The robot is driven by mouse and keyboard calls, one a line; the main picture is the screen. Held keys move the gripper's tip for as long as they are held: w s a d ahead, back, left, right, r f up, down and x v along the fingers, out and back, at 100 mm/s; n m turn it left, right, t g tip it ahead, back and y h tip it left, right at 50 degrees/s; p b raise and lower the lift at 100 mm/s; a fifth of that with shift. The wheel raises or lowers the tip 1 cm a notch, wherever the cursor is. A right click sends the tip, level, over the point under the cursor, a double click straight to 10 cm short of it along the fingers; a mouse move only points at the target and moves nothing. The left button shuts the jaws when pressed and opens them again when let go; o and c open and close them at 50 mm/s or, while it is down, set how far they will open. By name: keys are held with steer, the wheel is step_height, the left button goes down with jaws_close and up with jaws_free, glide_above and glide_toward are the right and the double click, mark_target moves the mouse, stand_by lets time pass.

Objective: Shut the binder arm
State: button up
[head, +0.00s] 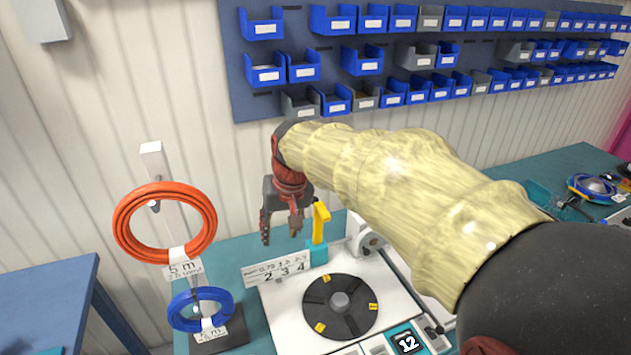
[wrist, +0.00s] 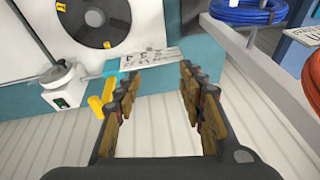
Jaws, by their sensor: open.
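The yellow binder arm (head: 320,222) stands upright at the back of the white cable machine (head: 277,315), with a short bend at its top. Its foot meets a turquoise block (head: 318,252). My gripper (head: 281,232) is open and empty, pointing down just left of the binder arm and above the machine's back edge. In the wrist view the binder arm (wrist: 102,103) shows left of my open gripper (wrist: 157,85), partly hidden behind the left finger. I see no contact between them in the head view; the exact gap cannot be told.
A black turntable (head: 340,305) with yellow marks sits on the machine, beside a white number plate (head: 277,270). Orange (head: 165,222) and blue (head: 200,309) cable coils hang on a stand at the left. A wall of blue bins (head: 360,60) stands behind.

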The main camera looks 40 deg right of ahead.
steer(key=w+d+r+m+g+p, duration=0.1)
steer(key=w+d+m+p, duration=0.2)
steer(key=w+d+p, duration=0.75)
steer(key=w+d+f+m+y+p, duration=0.1)
steer(key=w+d+f+p, duration=0.2)
steer(key=d, duration=0.4)
steer(key=w+d+f+m+p, duration=0.1)
steer(key=w+d+f+p, duration=0.2)
steer(key=d, duration=0.3)
steer(key=shift+g, duration=0.4)
steer(key=f, duration=0.4)
steer(key=w+f, duration=0.1)
steer(key=f, duration=0.1)
steer(key=shift+a+f, duration=0.35)
steer(key=c, duration=0.3)
jaws_close()
